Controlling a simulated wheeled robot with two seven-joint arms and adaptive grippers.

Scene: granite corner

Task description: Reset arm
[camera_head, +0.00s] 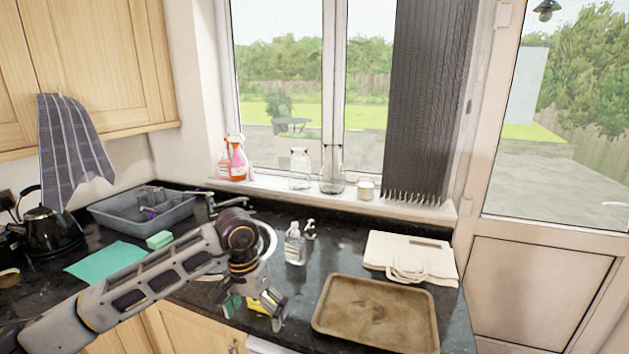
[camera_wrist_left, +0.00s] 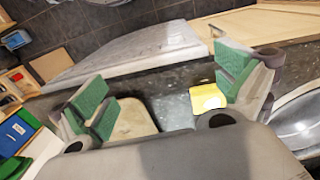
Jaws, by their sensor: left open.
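My left arm comes in from the left, and its gripper (camera_head: 254,310) hangs over the front edge of the counter by the sink. In the left wrist view the green-padded fingers of this gripper (camera_wrist_left: 165,82) are wide apart, with nothing held between them. A yellow block, perhaps a sponge (camera_wrist_left: 207,98), lies on the dark counter beyond the fingers, near the right-hand one. In the head view the gripper partly hides this yellow block. My right gripper is in neither view.
A brown tray (camera_head: 375,318) lies to the right of the gripper, with a folded cream bag (camera_head: 410,254) behind it. A grey basin (camera_head: 160,212), green cloth (camera_head: 105,260) and black kettle (camera_head: 50,232) are at left.

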